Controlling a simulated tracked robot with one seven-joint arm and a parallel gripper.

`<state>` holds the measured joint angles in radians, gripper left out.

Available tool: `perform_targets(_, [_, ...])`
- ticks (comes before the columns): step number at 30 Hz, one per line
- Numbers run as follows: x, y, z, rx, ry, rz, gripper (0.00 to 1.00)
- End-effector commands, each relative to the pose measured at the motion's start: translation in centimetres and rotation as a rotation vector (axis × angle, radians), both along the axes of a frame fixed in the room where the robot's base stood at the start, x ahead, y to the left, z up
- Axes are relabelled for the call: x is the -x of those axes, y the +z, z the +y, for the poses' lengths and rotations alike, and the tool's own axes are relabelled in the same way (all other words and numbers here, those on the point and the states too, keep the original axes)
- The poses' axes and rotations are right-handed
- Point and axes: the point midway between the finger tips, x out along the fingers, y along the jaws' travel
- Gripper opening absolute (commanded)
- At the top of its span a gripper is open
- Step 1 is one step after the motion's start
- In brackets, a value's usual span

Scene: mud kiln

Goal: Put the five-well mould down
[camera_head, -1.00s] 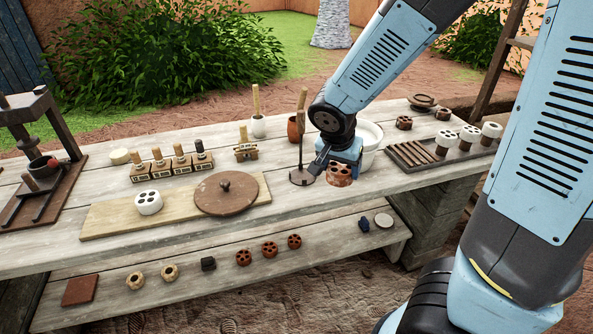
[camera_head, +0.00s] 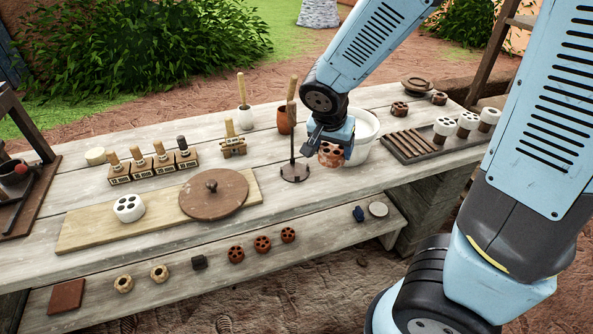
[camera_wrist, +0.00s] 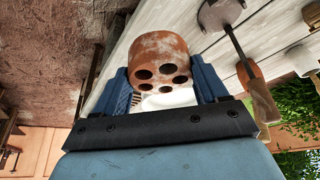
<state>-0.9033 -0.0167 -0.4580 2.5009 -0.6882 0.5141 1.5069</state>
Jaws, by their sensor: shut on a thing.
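The five-well mould (camera_head: 331,154) is a reddish-brown, pale-dusted clay block with round holes in its face. My gripper (camera_head: 333,143) is shut on it and holds it above the right half of the table, in front of the white bowl (camera_head: 362,135). In the wrist view the mould (camera_wrist: 158,55) sits between the two blue fingers of my gripper (camera_wrist: 165,85), its holes facing the camera. Its underside and its height over the planks cannot be judged exactly.
A rod stand (camera_head: 295,171) is close left of the mould. A tray (camera_head: 425,152) with white-topped moulds is to the right. A round lid (camera_head: 213,195) and a white mould (camera_head: 128,208) lie on a board. Bare planks (camera_head: 330,190) show in front; smaller moulds sit on the lower shelf.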

Motion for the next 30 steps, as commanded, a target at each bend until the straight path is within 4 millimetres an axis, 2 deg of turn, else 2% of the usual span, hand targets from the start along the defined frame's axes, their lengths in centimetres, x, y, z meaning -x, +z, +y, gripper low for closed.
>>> perform_targets(8, [-1.8,-1.1,1.6,0.003,0.005,0.001,0.28])
perform_targets(20, [-6.3,-3.6,5.0,0.002,0.002,0.000,0.28])
perform_targets(30, [-9.2,-7.2,7.2,0.003,0.002,0.001,0.28])
